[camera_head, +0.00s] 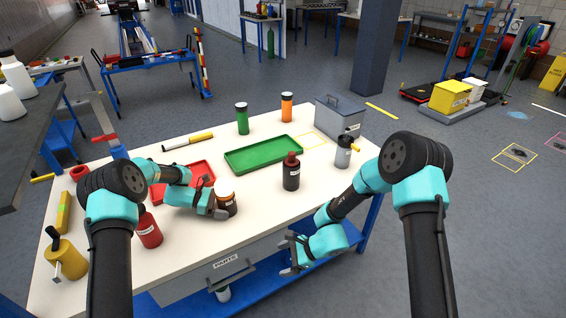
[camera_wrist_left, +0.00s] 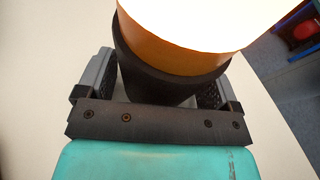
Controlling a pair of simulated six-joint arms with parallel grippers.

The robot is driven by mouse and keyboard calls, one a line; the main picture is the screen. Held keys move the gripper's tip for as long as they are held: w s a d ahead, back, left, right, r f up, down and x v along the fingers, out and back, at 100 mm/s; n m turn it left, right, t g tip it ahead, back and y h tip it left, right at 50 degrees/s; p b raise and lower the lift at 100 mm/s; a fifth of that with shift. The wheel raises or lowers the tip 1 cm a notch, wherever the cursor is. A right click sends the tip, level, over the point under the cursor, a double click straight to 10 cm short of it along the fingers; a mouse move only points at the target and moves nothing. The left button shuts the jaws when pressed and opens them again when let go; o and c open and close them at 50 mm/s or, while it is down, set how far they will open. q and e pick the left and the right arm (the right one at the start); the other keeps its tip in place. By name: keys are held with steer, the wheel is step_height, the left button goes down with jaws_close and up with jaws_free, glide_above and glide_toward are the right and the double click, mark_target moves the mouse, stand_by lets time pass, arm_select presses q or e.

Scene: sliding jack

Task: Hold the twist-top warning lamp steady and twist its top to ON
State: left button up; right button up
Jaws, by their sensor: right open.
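The warning lamp (camera_head: 226,204) stands upright near the front middle of the white table, with a dark base and an orange and whitish top. My left gripper (camera_head: 222,211) is at the lamp. In the left wrist view the lamp's orange band and bright top (camera_wrist_left: 185,40) rise above its dark body, which sits between the two finger pads of the left gripper (camera_wrist_left: 158,92); the pads appear to press on it from both sides. My right gripper (camera_head: 288,257) is open and empty, in front of the table's front edge, right of the lamp and apart from it.
A red bottle (camera_head: 149,230) and a red tray (camera_head: 190,180) are left of the lamp. A dark bottle (camera_head: 291,172) stands to its right, and a green tray (camera_head: 262,154) lies behind. A grey spray can (camera_head: 343,153) is farther right. The table's front right is clear.

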arm_select(q)
steer(key=shift+o, duration=1.1)
steer(key=shift+a, duration=0.1)
steer(key=v, duration=1.2)
